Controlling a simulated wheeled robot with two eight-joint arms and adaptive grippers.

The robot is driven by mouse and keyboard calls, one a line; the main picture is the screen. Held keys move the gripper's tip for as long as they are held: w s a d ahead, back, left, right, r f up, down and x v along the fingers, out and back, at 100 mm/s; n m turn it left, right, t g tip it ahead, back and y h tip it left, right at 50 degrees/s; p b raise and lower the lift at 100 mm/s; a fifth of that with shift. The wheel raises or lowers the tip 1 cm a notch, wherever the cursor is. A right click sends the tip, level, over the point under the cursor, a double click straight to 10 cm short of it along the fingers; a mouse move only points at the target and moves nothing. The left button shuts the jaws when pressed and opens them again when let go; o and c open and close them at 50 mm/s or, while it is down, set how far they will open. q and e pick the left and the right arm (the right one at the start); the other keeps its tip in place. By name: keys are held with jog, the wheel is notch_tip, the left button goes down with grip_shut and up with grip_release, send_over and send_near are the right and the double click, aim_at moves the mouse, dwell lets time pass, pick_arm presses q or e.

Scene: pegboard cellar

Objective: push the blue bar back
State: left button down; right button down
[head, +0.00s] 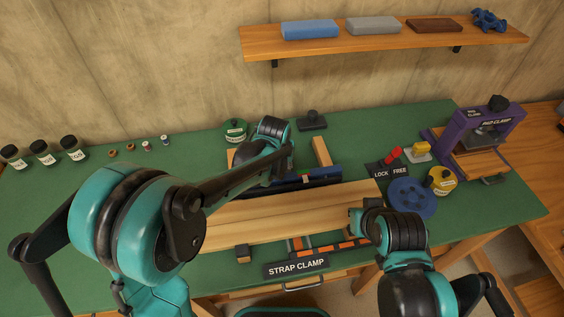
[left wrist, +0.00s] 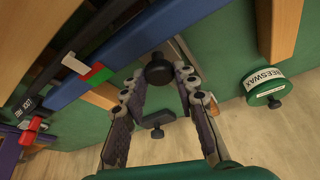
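The blue bar (head: 325,174) lies across the bench behind pale wooden boards (head: 290,212). In the left wrist view it runs diagonally at upper left (left wrist: 125,45), with a red, white and green mark (left wrist: 97,72) beside it. My left gripper (left wrist: 161,72) is open, with its fingertips on either side of a round black knob (left wrist: 158,70) behind the bar. I cannot tell whether they touch it. In the head view my left wrist hides this spot. My right gripper (head: 357,218) is over the boards' right end; its fingers are mostly hidden.
A red lever (head: 392,155) at the LOCK/FREE plate leans right. A beeswax tin (left wrist: 264,88) and a black-knobbed block (head: 312,121) stand near the wall. A blue disc (head: 412,198), yellow tin (head: 441,181) and purple pad clamp (head: 462,138) occupy the right.

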pick_arm(q)
jog(key=w+a, duration=0.1)
jog(key=w, duration=0.6)
jog(key=shift+a+p, duration=0.2)
jog(key=shift+p, duration=0.1)
jog(key=c, duration=1.2)
grip_release()
jog(key=v, duration=1.2)
jog(key=shift+a, duration=0.1)
